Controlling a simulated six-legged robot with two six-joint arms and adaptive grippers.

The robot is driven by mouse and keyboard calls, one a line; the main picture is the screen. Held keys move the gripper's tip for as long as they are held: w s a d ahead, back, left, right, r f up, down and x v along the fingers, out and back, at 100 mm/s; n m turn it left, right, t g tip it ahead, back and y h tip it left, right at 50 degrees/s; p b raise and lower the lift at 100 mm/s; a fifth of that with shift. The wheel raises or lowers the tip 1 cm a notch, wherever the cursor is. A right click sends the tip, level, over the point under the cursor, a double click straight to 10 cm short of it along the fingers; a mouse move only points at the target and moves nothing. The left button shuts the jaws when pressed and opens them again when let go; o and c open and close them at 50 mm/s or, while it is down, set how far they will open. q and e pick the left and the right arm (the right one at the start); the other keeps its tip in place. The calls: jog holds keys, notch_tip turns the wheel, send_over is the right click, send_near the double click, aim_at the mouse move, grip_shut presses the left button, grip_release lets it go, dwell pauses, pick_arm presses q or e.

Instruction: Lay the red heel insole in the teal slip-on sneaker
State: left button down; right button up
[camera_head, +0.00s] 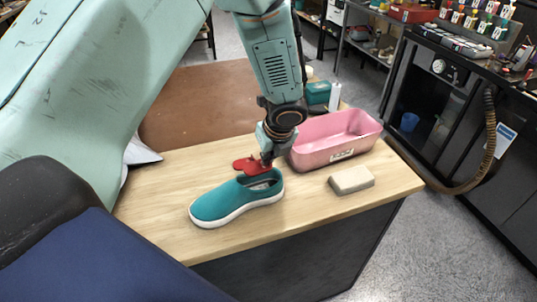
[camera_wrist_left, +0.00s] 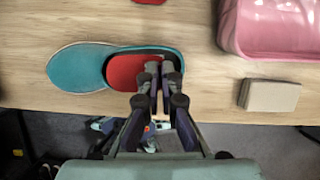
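The teal slip-on sneaker (camera_head: 225,204) stands upright on the wooden table, its toe to the left and its white sole down. It also shows in the left wrist view (camera_wrist_left: 72,68). The red heel insole (camera_wrist_left: 122,70) is over the sneaker's heel opening; whether it touches the inside is unclear. In the head view the red insole (camera_head: 257,169) is partly hidden by my gripper. My left gripper (camera_head: 266,162) points down at the opening, its fingers (camera_wrist_left: 161,75) close together on the insole's edge. My right gripper is not in view.
A pink tub (camera_head: 336,141) stands behind and right of the sneaker. A beige block (camera_head: 352,180) lies near the front edge. Another red piece (camera_wrist_left: 150,1) is cut off at the wrist view's top. Bare wood (camera_head: 300,205) lies right of the sneaker.

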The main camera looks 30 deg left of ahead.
aim_at(270, 169)
pick_arm(q)
jog(key=f, duration=0.1)
jog(key=f+b, duration=0.2)
jog(key=shift+w+d+f, duration=0.25)
jog(key=shift+w, duration=0.05)
jog(key=f+b, duration=0.2)
jog(key=shift+s+a+f+b, duration=0.2)
jog(key=shift+s+f+b, duration=0.1)
jog(key=shift+w+d+f+b, duration=0.1)
jog(key=shift+w+f+b, duration=0.05)
jog(key=shift+f+b, duration=0.4)
jog(key=shift+w+d+f+b, duration=0.1)
jog(key=shift+f+b, duration=0.2)
jog(key=shift+f, duration=0.3)
jog(key=shift+s+a, duration=0.1)
jog(key=shift+a, duration=0.05)
jog(key=shift+s+r, duration=0.1)
jog(key=shift+f, duration=0.35)
jog(key=shift+f+b, duration=0.1)
jog(key=shift+b, duration=0.2)
